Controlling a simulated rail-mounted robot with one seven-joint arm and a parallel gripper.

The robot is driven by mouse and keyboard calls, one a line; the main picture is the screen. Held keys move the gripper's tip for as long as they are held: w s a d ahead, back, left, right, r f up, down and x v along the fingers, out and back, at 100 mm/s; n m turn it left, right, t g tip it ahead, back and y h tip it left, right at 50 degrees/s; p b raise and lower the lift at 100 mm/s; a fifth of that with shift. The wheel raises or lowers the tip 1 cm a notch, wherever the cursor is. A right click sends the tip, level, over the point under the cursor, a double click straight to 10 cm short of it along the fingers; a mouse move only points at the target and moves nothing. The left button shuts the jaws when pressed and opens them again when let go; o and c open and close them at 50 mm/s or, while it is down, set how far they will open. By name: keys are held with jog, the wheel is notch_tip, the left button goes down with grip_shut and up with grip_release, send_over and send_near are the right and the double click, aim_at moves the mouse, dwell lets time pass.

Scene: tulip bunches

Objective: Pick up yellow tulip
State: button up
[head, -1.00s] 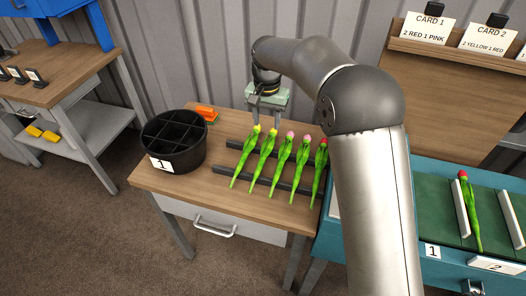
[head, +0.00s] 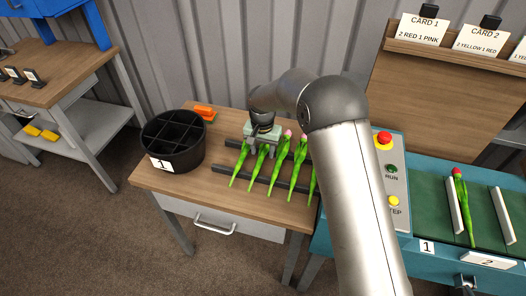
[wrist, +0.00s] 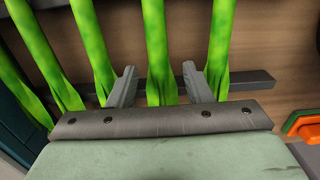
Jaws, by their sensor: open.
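Several tulips lie side by side across dark rails on the wooden table. In the head view my gripper (head: 262,150) is low over the upper ends of the two leftmost tulips and hides their yellow heads. The second tulip from the left (head: 257,168) and the leftmost tulip (head: 238,168) show only green stems and leaves. In the wrist view my gripper (wrist: 158,80) is open, with one finger on each side of one green tulip (wrist: 156,35), the second from the right. Another tulip (wrist: 219,35) lies just outside the right finger.
A pink tulip (head: 281,155) and others lie close on the right. A dark rail (wrist: 250,80) runs under the stems. A black divided bucket (head: 173,140) marked 1 stands left, by an orange object (head: 205,112). A teal bench (head: 350,243) adjoins the table on the right.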

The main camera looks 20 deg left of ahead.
grip_shut()
